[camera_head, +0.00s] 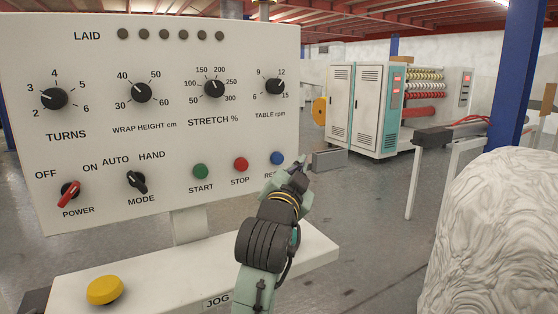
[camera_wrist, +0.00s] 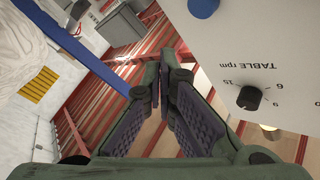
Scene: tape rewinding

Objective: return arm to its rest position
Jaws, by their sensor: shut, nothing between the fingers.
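My arm rises from the bottom of the head view, in front of the white control panel (camera_head: 110,110). My gripper (camera_head: 302,162) is shut and empty, just right of the blue button (camera_head: 277,158), whose label is partly hidden by the arm. I cannot tell whether it touches the panel. In the wrist view, my gripper's fingers (camera_wrist: 166,70) come together with nothing between them. The blue button (camera_wrist: 203,7) and the table rpm knob (camera_wrist: 249,98) show to their right.
The panel holds several knobs, a green start button (camera_head: 200,171) and a red stop button (camera_head: 240,164). A white ledge (camera_head: 180,275) with a yellow button (camera_head: 105,290) juts out below. A white wrapped bulk (camera_head: 495,235) stands at right. Open floor (camera_head: 370,220) lies between.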

